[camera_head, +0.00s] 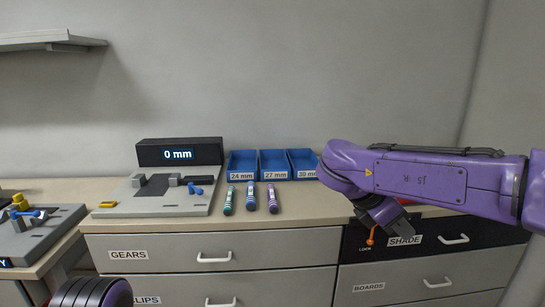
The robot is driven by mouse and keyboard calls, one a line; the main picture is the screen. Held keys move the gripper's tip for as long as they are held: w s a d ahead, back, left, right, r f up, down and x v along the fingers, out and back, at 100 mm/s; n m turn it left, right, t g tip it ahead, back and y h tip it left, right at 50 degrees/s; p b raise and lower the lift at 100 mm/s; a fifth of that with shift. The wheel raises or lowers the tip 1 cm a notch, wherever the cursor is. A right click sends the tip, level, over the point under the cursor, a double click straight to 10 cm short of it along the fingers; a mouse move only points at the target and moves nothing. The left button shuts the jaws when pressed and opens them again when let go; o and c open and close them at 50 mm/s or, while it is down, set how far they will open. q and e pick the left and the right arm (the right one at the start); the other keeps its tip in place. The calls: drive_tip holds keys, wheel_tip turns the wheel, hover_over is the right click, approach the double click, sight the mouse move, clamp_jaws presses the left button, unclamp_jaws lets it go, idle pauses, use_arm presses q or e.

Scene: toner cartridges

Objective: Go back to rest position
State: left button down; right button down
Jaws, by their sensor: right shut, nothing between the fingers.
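My right arm, purple, reaches in from the right edge. Its gripper (399,226), dark grey, points down in front of the black drawer labelled SHADE (430,240), close to the right of an orange lock lever (371,236). The fingers are shut with nothing in them, and the arm partly hides them. A dark, purple-edged part of my left arm shows at the bottom left; my left gripper is out of view. Three striped cartridges, green (229,201), blue (251,199) and purple (272,200), lie side by side on the counter, apart from my gripper.
Blue bins labelled 24 mm (241,175), 27 mm (273,175) and 30 mm (305,174) stand behind the cartridges. A grey measuring device (179,152) reads 0 mm. A red thing (408,201) is mostly hidden behind my right arm. The drawers look closed.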

drive_tip(key=w+d+f+n+t+h, duration=0.1)
drive_tip(key=w+f+n+t, duration=0.4)
drive_tip(key=n, duration=0.7)
drive_tip(key=w+d+f+n+t+h, duration=0.1)
drive_tip(key=w+f+n+t, duration=0.35)
drive_tip(key=n, duration=0.75)
drive_tip(key=s+a+f+n+y, duration=0.1)
drive_tip(key=s+f+n+y, duration=0.2)
drive_tip(key=s+f+n, duration=0.5)
drive_tip(key=s+f+n+y, duration=0.15)
drive_tip(key=f+n, duration=0.45)
drive_tip(key=f, duration=0.6)
drive_tip(key=s+d+f+n+g+y, duration=0.1)
drive_tip(key=s+f+n+g, duration=0.1)
drive_tip(key=s+f, duration=0.4)
drive_tip(key=s+d+f+n+g+y, duration=0.1)
drive_tip(key=s+f, duration=0.5)
drive_tip(key=s, duration=0.8)
drive_tip(key=s+d+f+n+g+y, duration=0.1)
drive_tip(key=s+f+n+g, duration=0.3)
drive_tip(key=s, duration=0.6)
drive_tip(key=shift+s+d+f+n+p, duration=0.35)
drive_tip(key=shift+d+f+n, duration=0.3)
drive_tip(key=shift+f, duration=0.3)
